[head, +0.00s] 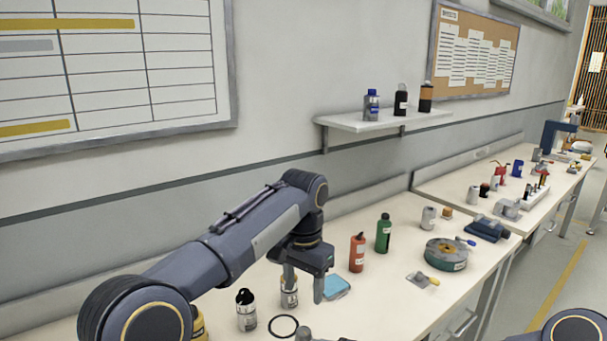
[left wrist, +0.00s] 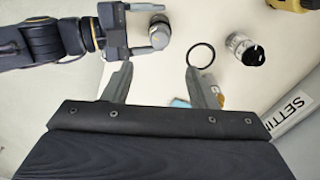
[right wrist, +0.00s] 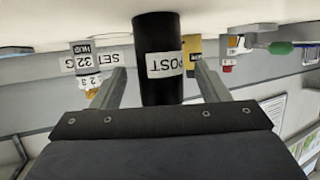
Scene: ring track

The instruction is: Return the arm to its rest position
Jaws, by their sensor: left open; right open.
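My left gripper (head: 304,290) is open and points down over the bench. A silver can with a white label (head: 289,299) shows just behind its near finger. In the left wrist view my left gripper (left wrist: 157,72) has nothing between its fingers. A black ring (left wrist: 201,56) lies flat on the bench beyond its fingertips, and it also shows in the head view (head: 283,326). My right gripper (right wrist: 155,78) is open, with a black cylinder labelled POST (right wrist: 158,40) between its fingers; whether they touch is unclear. The right gripper is not clearly visible in the head view.
A black-capped bottle (head: 246,311) stands near the ring. Red (head: 357,254) and green (head: 383,234) bottles, a blue pad (head: 337,287) and a round green-sided reel (head: 446,255) are to the right. A shelf (head: 385,121) projects from the wall. Some bench front is clear.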

